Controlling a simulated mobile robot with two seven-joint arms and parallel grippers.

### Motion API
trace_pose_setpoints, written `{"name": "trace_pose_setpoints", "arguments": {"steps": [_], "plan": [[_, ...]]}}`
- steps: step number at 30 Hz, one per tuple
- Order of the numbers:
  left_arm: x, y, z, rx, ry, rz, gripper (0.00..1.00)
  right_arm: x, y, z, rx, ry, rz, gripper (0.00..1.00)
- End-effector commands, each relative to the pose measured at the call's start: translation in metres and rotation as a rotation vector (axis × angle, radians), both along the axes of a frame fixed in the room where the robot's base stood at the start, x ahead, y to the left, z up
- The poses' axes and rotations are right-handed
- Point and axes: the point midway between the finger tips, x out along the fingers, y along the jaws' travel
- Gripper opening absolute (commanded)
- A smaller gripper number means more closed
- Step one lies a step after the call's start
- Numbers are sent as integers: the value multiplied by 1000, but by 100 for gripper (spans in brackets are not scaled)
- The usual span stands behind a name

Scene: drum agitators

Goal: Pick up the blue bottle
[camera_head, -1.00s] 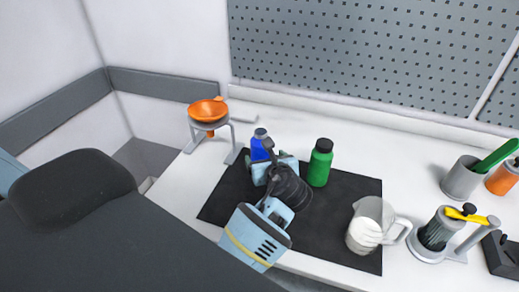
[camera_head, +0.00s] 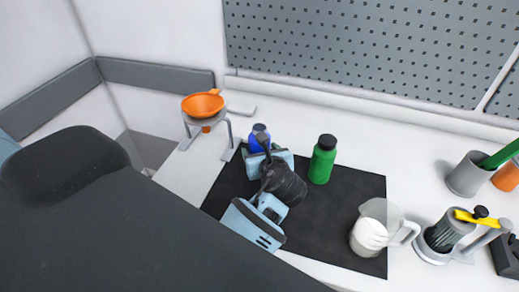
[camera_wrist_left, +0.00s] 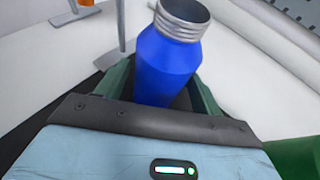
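The blue bottle (camera_head: 259,143), with a grey threaded neck, stands at the back left of the black mat (camera_head: 335,213). My left gripper (camera_head: 262,150) is right at it, hiding its lower part in the head view. In the left wrist view, the blue bottle (camera_wrist_left: 168,68) is between the two dark green fingers of the left gripper (camera_wrist_left: 163,92). The left finger looks close to the bottle and a dark gap shows near the right finger, so the gripper looks open around it. My right gripper is not in view.
A green bottle (camera_head: 322,160) stands just right of my left gripper. An orange funnel (camera_head: 203,104) sits on a metal stand (camera_head: 229,138) to the left. A clear jug (camera_head: 371,236) with white contents stands at the mat's right. A grey cup (camera_head: 467,176) is farther right.

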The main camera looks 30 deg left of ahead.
Motion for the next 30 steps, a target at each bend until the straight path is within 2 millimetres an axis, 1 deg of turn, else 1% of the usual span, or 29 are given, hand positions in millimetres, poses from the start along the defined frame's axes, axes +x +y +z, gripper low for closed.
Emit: {"name": "trace_pose_setpoints", "arguments": {"steps": [1, 9, 10, 11, 22, 30], "plan": [[0, 0, 0, 0, 0, 0, 60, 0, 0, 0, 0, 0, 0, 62], [0, 0, 0, 0, 0, 0, 25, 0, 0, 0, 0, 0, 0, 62], [0, 0, 1, 1, -2, 0, 23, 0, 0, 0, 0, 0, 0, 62], [0, 0, 1, 1, -2, 0, 18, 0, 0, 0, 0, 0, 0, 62], [2, 1, 3, 1, -4, 0, 18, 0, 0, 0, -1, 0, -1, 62], [11, 2, 14, 2, -4, -1, 18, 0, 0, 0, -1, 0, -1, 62]]}}
